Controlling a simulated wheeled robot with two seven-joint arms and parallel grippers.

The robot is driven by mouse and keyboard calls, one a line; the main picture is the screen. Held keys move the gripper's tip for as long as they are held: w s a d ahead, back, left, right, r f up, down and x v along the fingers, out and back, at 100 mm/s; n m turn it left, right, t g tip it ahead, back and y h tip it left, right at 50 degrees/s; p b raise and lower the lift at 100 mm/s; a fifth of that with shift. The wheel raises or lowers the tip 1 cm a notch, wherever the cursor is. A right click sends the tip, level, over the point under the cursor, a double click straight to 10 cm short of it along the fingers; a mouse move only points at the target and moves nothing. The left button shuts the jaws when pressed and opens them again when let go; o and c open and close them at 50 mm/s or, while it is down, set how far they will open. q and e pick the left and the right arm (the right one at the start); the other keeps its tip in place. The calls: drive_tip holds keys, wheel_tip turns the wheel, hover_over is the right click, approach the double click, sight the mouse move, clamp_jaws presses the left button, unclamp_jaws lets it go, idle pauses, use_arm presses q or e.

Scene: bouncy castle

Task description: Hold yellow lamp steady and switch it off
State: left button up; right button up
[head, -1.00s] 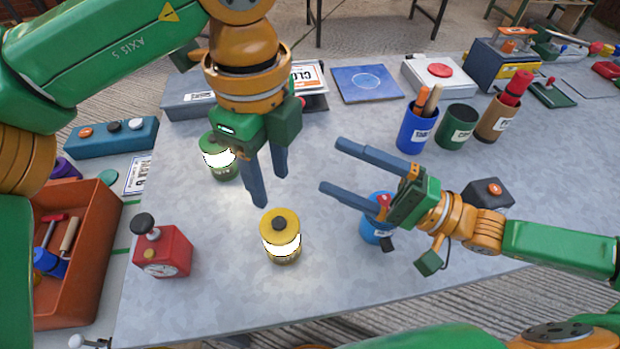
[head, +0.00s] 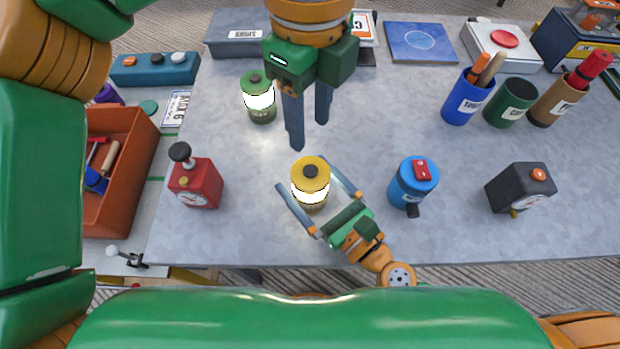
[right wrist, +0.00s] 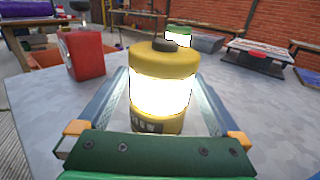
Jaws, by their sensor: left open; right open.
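The yellow lamp (head: 310,184) stands upright on the grey table with its band glowing white and a dark button on top. It also fills the middle of the right wrist view (right wrist: 163,85). My right gripper (head: 318,173) is open, its two fingers on either side of the lamp low down, with a gap visible at the sides. My left gripper (head: 309,135) is open and empty, pointing down above and behind the lamp. A green lamp (head: 258,97), also lit, stands farther back to the left.
A red timer-like box (head: 196,182) stands left of the lamp, a blue canister (head: 413,183) and a black box (head: 520,188) to the right. Cups with tools (head: 467,99) stand at the back right. An orange bin (head: 122,195) is left of the table.

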drive_tip(key=shift+c, duration=0.2)
drive_tip(key=c, duration=1.4)
use_arm(q)
drive_tip(key=shift+c, duration=0.9)
use_arm(e)
clamp_jaws()
use_arm(q)
clamp_jaws()
